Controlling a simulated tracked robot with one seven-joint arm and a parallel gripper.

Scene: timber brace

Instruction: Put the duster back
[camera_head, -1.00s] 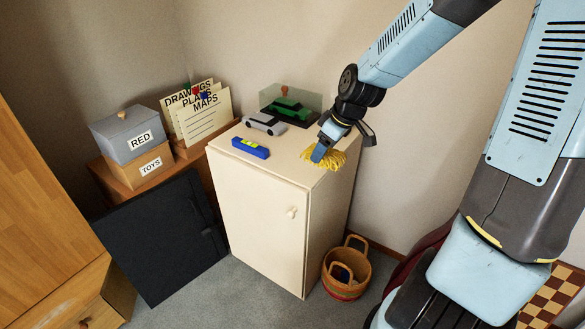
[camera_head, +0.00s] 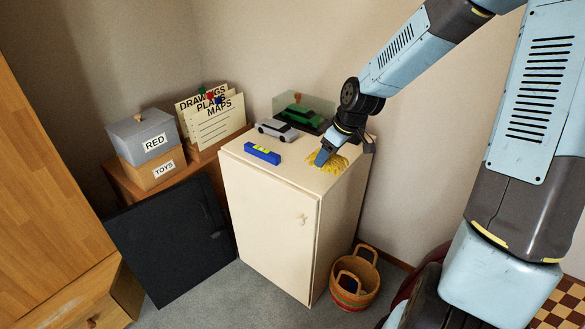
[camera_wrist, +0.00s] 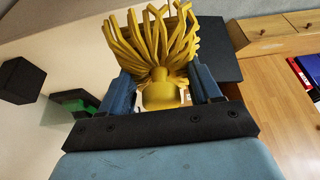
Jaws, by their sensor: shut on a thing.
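The duster (camera_head: 331,163) has a head of yellow strands. My gripper (camera_head: 322,158) is shut on it, just above the right front part of the cream cabinet's top (camera_head: 290,172). In the wrist view the duster (camera_wrist: 150,50) sits between my two blue fingers (camera_wrist: 160,92), with its rounded yellow base gripped and its strands fanning away from me. The head view does not show clearly whether the strands touch the cabinet top. My wrist hides part of the duster there.
A blue level (camera_head: 262,154), a grey toy car (camera_head: 276,130) and a green car in a clear case (camera_head: 300,115) stand on the cabinet. Left are the RED box (camera_head: 145,138), the TOYS box (camera_head: 152,168) and a folder rack (camera_head: 215,120). A basket (camera_head: 354,280) stands on the floor.

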